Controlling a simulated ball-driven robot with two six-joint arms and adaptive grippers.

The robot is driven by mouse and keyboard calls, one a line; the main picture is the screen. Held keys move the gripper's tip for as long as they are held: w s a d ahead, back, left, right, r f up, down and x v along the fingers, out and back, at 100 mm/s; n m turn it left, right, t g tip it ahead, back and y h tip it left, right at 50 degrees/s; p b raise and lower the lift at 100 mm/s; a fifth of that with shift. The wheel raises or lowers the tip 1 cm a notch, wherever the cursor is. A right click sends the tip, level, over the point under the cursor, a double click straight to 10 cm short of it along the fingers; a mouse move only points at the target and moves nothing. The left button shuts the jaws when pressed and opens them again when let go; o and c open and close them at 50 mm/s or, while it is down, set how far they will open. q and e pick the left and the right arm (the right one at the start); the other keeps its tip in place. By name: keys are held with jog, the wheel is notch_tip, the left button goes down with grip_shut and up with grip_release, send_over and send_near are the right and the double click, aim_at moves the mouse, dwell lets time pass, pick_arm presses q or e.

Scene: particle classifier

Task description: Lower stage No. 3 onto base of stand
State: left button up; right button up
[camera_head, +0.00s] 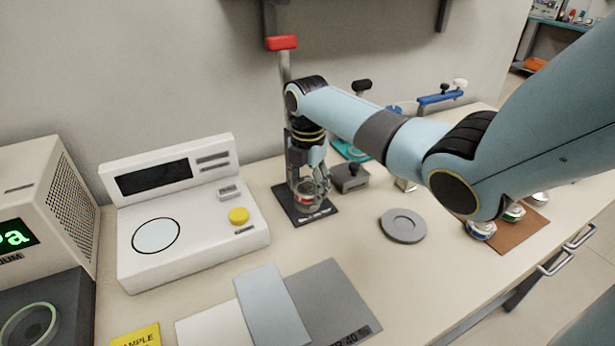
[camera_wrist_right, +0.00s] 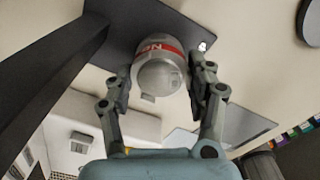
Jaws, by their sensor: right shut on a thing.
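Stage No. 3 is a small round metal piece (camera_wrist_right: 157,72) with a red band. In the head view the stage (camera_head: 305,196) is low over the dark base of the stand (camera_head: 286,207), beside its upright post. My right gripper (camera_head: 309,186) comes down over the base and is shut on the stage. In the wrist view its two fingers (camera_wrist_right: 160,88) press the stage from both sides. The base plate (camera_wrist_right: 160,22) lies behind the stage there. I cannot tell whether the stage touches the base. My left gripper is not in view.
A white instrument (camera_head: 255,245) with a yellow button stands left of the stand. A grey block (camera_head: 351,180) sits close behind the base. A grey disc (camera_head: 403,226) lies to the right, and several jars stand on a brown mat (camera_head: 497,246). Flat sheets (camera_head: 335,290) lie in front.

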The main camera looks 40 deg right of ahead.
jog(key=shift+f, duration=0.4)
jog(key=o, duration=1.3)
jog(key=shift+o, duration=0.2)
notch_tip(320, 180, up, 12)
jog(key=shift+s+f, duration=0.1)
